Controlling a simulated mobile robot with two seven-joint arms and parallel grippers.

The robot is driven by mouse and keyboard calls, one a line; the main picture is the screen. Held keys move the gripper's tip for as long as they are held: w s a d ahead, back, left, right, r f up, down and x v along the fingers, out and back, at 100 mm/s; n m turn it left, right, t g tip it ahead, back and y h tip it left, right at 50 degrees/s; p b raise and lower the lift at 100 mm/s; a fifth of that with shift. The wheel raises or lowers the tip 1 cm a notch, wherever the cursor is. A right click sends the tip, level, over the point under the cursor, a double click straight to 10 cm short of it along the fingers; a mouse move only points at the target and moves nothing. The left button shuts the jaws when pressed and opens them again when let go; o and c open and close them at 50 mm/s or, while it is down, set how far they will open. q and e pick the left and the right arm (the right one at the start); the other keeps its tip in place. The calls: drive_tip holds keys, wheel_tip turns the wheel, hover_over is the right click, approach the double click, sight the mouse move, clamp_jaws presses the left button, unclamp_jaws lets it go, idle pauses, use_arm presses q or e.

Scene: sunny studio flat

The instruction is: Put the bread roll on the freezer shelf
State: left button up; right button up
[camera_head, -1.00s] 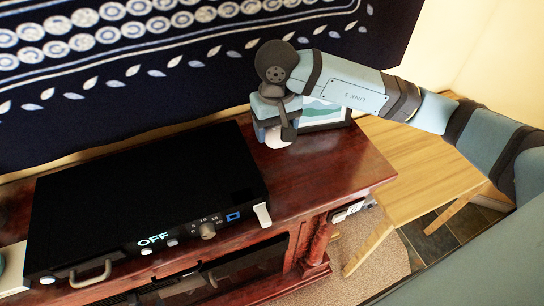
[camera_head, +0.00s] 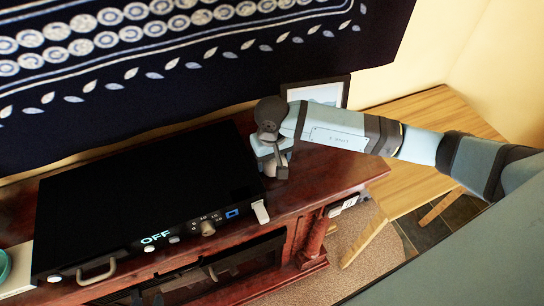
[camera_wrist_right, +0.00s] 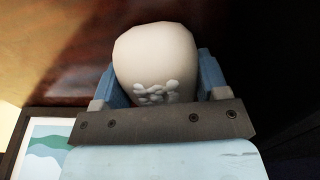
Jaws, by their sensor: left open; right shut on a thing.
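My right gripper (camera_head: 272,160) is over the right part of the dark red wooden cabinet top. In the right wrist view its blue fingers (camera_wrist_right: 158,85) are shut on a pale, rounded thing (camera_wrist_right: 155,55) with raised white marks on its side. I cannot tell for sure that this is the bread roll. In the head view the gripper mostly hides it. My left gripper is not in view. No freezer shelf shows in these frames.
A black appliance (camera_head: 150,185) marked OFF stands on the cabinet (camera_head: 325,175), left of the gripper. A picture frame (camera_head: 318,92) stands behind my right arm. A light wooden table (camera_head: 425,115) is at the right. A patterned dark hanging (camera_head: 200,60) covers the wall.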

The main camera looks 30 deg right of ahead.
drive_tip(key=shift+f+b, duration=0.2)
drive_tip(key=shift+b, duration=0.1)
drive_tip(key=o, duration=0.9)
drive_tip(key=shift+r, duration=0.1)
